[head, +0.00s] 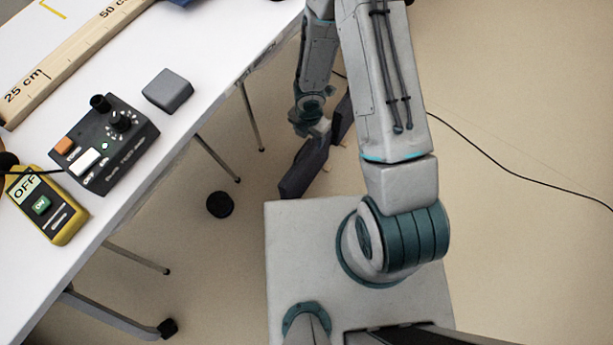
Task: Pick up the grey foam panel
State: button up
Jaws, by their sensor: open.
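A small dark grey block with rounded edges (168,91) lies on the white table, behind and right of the black control box. It is the only loose grey piece in view that fits the grey foam panel; its foam texture cannot be made out. My gripper (335,154) hangs off the table's right side, above the floor and apart from the block. Its dark hand is seen at a slant, with two small pale fingertips apart and nothing visible between them. It is open.
The white table (225,55) holds a black control box (112,143) with knobs, a yellow OFF device (47,207) and a wooden ruler (70,58). A blue thing is cut off at the top. A black round object (220,204) is on the floor; a cable runs at right.

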aim_at(306, 156)
notch_tip(306, 156, down, 9)
jog(key=b, duration=0.7)
jog(key=shift+s+a+f, duration=0.15)
jog(key=shift+f, duration=0.05)
jog(key=f+b, duration=0.4)
jog(key=f, duration=0.1)
jog(key=shift+a+f+b, duration=0.1)
jog(key=shift+a+b, duration=0.15)
jog(key=shift+b, duration=0.1)
jog(key=shift+c, duration=0.3)
grip_shut()
